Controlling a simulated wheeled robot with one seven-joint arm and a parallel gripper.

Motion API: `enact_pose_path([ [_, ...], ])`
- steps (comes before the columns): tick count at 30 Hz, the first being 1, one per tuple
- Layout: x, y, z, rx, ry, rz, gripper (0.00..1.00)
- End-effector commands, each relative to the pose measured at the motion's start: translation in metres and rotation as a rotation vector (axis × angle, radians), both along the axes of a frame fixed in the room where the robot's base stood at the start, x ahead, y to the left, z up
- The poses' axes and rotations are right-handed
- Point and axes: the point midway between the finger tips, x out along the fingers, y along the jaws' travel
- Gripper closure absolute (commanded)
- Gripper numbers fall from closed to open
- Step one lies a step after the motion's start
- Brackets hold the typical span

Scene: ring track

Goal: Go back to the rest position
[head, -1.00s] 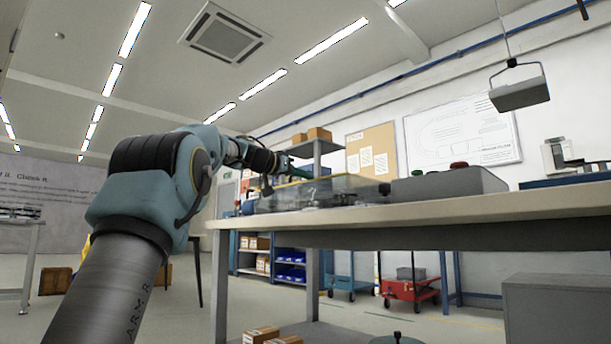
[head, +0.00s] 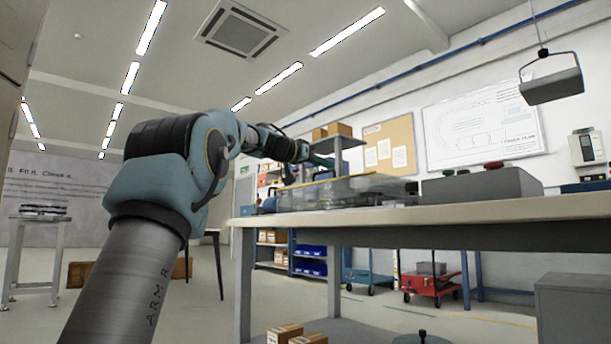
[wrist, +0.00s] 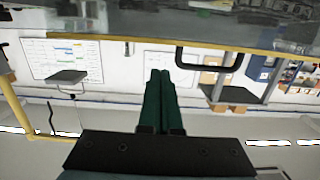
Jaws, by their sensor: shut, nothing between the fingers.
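My gripper (wrist: 160,78) shows in the wrist view as two green fingers lying side by side, closed with nothing between them. In the head view my arm reaches up and forward from the lower left. The wrist view appears upside down, with the ceiling lights at the bottom.
A grey box with red and green buttons (head: 481,184) stands on the bench. A lamp-like grey unit (head: 552,86) hangs at the upper right. A red cart (head: 431,282) and shelves with blue bins (head: 309,259) stand behind. Cartons (head: 285,334) lie low under the bench.

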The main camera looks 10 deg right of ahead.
Motion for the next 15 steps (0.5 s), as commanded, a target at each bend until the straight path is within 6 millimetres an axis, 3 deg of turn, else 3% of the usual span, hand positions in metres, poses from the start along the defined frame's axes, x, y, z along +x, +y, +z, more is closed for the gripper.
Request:
enact_pose_path([
  [1, -0.004, 0.007, -0.012, 0.000, 0.002, 0.001, 1.00],
  [7, -0.018, 0.033, -0.033, -0.003, 0.001, 0.002, 1.00],
  [15, -0.030, 0.055, -0.051, -0.004, -0.002, -0.001, 1.00],
])
